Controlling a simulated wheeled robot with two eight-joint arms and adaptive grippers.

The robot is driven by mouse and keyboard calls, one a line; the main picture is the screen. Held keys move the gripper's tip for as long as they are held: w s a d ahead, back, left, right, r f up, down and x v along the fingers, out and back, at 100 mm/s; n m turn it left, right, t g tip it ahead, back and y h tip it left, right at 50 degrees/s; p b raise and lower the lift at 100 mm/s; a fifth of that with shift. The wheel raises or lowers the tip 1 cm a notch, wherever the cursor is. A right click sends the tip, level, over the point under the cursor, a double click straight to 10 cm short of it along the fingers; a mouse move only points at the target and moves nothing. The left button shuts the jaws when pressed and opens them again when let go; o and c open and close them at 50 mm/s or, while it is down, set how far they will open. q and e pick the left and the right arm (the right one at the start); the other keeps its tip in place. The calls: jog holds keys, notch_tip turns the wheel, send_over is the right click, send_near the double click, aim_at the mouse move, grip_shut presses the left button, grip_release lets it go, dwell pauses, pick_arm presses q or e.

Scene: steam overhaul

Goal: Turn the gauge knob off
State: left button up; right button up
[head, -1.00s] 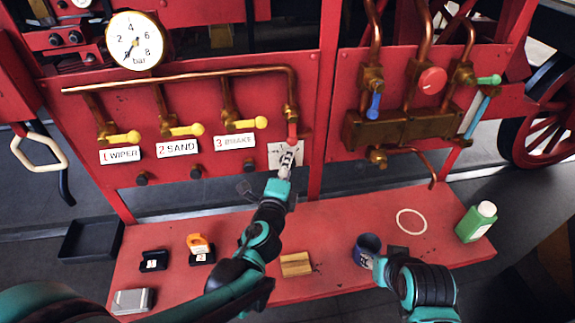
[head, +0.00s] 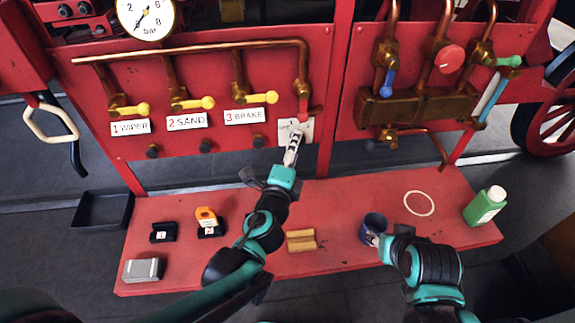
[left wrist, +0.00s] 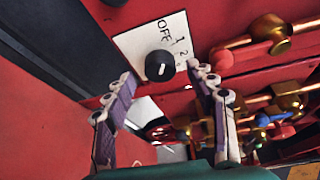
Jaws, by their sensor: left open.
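The gauge knob (left wrist: 160,65) is a small black dial with a white mark. It sits on a white plate (left wrist: 130,43) lettered OFF, 1, 2, on the red panel. I cannot tell which label the mark points to. My left gripper (left wrist: 161,76) is open, with one finger on each side of the knob's near edge; contact is unclear. In the head view the gripper (head: 291,148) covers the knob and part of the plate (head: 307,126). My right gripper (head: 376,240) is at the rim of a dark blue mug (head: 373,223); its grip is unclear.
A red-handled valve (head: 303,103) hangs just above the plate. Yellow valve levers (head: 263,98) line the panel to the left. A round pressure gauge (head: 146,18) is at upper left. The red bench (head: 340,195) below holds a wooden block (head: 301,240) and a green bottle (head: 486,206).

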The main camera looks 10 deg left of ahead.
pick_arm(q)
jog(key=s+a, duration=0.1)
jog(key=s, duration=0.7)
jog(key=shift+s+r, duration=0.15)
jog(key=shift+r, duration=0.2)
jog(key=shift+a, duration=0.1)
jog(key=a+f+n+g+y, duration=0.2)
jog(key=a+f+n+y, duration=0.15)
jog(key=a+n, duration=0.35)
jog(key=s+a+f+n+g, duration=0.2)
jog(key=s+f+n+g, duration=0.1)
jog(key=n, duration=0.4)
jog(key=s+a+f+n+g+h, duration=0.1)
jog(key=s+a+f+n+g, duration=0.1)
jog(key=s+n, duration=0.4)
jog(key=f+g, duration=0.1)
jog(key=g, duration=0.1)
jog(key=shift+n+g, duration=0.3)
jog(key=shift+n, duration=0.1)
jog(key=shift+h, duration=0.25)
